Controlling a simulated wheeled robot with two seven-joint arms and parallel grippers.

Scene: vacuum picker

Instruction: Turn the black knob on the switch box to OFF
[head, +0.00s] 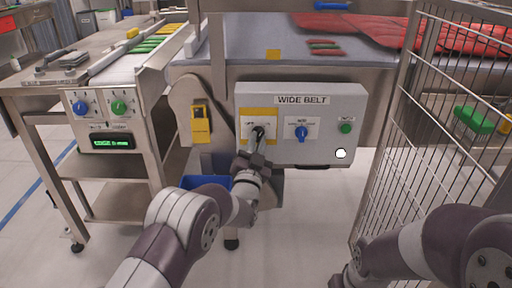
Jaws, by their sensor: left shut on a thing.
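The grey switch box (343,106), labelled WIDE BELT, hangs on the front of the belt machine. Its black knob (259,131) sits on a yellow-and-white plate (246,116) at the box's left. My left gripper (258,142) reaches up to the knob from below and is shut on it. The gripper covers the knob's lower part, and I cannot read which mark the knob points to. My right arm enters at the lower right, and its gripper is not clearly visible.
A blue knob (301,133), a green button (346,128) and a white lit button (341,153) share the box. A wire mesh fence (408,150) stands close at right. A narrow conveyor (125,65) with its own control panel (103,108) stands at left. A blue bin (205,182) sits below.

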